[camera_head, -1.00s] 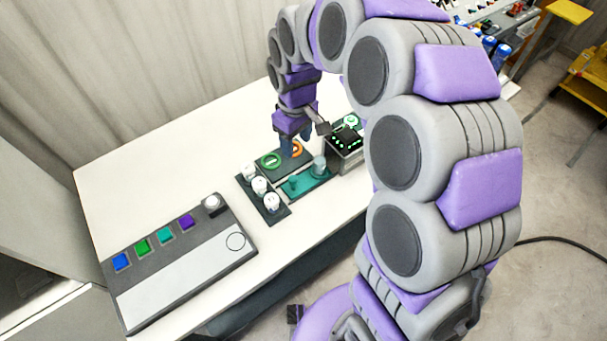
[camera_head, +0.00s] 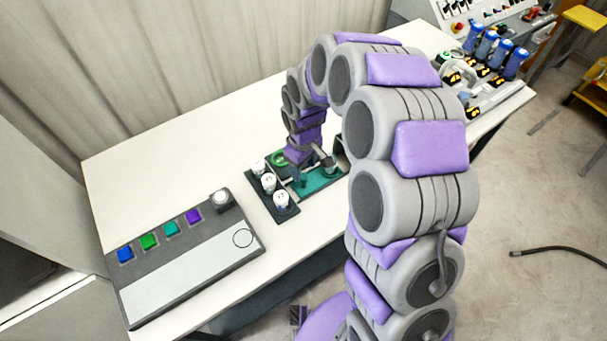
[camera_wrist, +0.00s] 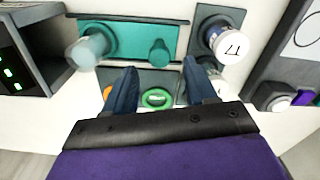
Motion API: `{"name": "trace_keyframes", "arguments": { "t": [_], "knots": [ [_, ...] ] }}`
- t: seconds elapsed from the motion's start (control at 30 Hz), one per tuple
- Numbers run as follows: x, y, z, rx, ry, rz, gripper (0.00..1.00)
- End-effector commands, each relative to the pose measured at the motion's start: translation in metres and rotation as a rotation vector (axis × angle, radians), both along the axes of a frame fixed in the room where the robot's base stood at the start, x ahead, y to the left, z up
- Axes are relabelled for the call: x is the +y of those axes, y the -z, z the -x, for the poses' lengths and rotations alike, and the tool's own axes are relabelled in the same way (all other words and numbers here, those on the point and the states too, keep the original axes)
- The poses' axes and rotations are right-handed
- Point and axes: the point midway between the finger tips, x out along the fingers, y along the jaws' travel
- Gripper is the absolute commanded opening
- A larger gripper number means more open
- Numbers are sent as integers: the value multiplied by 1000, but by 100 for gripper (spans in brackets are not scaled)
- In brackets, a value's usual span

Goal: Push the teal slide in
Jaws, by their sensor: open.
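The teal slide (camera_head: 318,181) is a flat teal plate on the white table. In the wrist view the teal slide (camera_wrist: 125,42) lies across the top, with a pale translucent cylinder (camera_wrist: 88,48) at its left and a small teal peg (camera_wrist: 159,52) near its right end. My gripper (camera_wrist: 162,88) is open and empty, its two dark blue fingers apart below the slide's edge in that view. In the head view my gripper (camera_head: 300,170) is over the slide's left part, and the arm hides some of it. I cannot tell whether the fingers touch anything.
A green ring (camera_wrist: 157,98) lies on a dark plate between my fingers. White numbered canisters (camera_head: 269,182) stand in a dark rack left of the slide. A dark box with green lights (camera_wrist: 18,65) stands at left in the wrist view. A button panel (camera_head: 185,255) lies at the table's left.

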Motion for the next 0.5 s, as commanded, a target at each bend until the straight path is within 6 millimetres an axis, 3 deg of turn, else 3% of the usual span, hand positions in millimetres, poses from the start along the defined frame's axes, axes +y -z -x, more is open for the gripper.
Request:
{"name": "trace_keyframes", "arguments": {
  "t": [0.2,0.5],
  "knots": [
    [-2,31,1,1,0,0,56],
    [-2,42,0,-1,1,-2,56]
  ]
}}
